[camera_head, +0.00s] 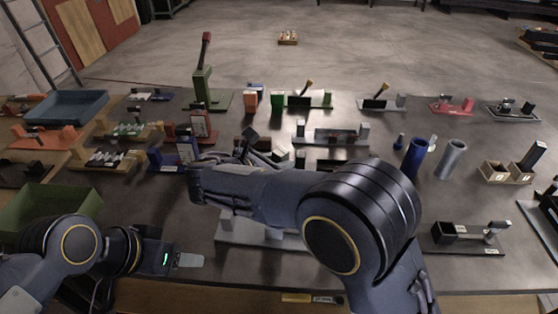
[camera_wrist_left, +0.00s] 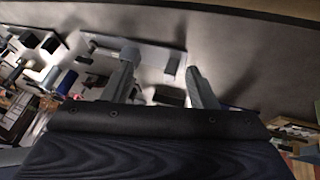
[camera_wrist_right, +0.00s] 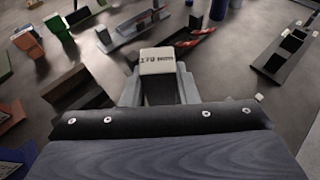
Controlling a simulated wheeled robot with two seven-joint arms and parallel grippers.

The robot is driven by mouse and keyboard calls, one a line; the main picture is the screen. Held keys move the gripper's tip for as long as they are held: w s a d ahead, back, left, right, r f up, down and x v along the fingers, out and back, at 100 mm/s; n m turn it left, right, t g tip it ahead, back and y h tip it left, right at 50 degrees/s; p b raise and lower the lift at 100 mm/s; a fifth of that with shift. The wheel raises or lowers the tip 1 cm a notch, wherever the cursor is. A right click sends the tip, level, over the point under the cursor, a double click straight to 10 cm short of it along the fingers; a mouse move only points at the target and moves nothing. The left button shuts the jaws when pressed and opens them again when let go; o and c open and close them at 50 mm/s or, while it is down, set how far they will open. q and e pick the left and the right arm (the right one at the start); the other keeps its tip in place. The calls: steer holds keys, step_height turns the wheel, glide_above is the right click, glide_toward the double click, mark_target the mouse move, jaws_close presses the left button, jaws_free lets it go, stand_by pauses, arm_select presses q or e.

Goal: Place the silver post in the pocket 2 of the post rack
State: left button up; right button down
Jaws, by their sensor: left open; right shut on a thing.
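The post (camera_wrist_right: 157,62) is a block with a pale top marked 170 mm and a dark side in the right wrist view. My right gripper (camera_wrist_right: 158,88) is shut on it, one finger on each side. In the head view my right arm hides much of this area. My left gripper (camera_head: 188,260) is open and empty over the front left of the table; its spread fingers (camera_wrist_left: 163,82) show in the left wrist view. A long dark fixture with box-like parts (camera_wrist_right: 285,55) lies to the right in the right wrist view; I cannot tell if it is the post rack.
A green bin (camera_head: 45,207) and a blue tray (camera_head: 65,106) stand at the left. A blue cylinder (camera_head: 414,157) and a grey cylinder (camera_head: 451,158) stand at the right. Several fixtures cover the back. A grey base plate (camera_head: 240,232) is partly behind my right arm.

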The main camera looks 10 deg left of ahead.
arm_select(q)
steer(key=shift+s+d+f+n, duration=0.3)
steer(key=shift+s+f+n, duration=0.15)
steer(key=shift+f+n, duration=0.1)
steer(key=shift+s+d+f+n, duration=0.3)
steer(key=shift+s+f+n, duration=0.15)
steer(key=shift+n, duration=0.1)
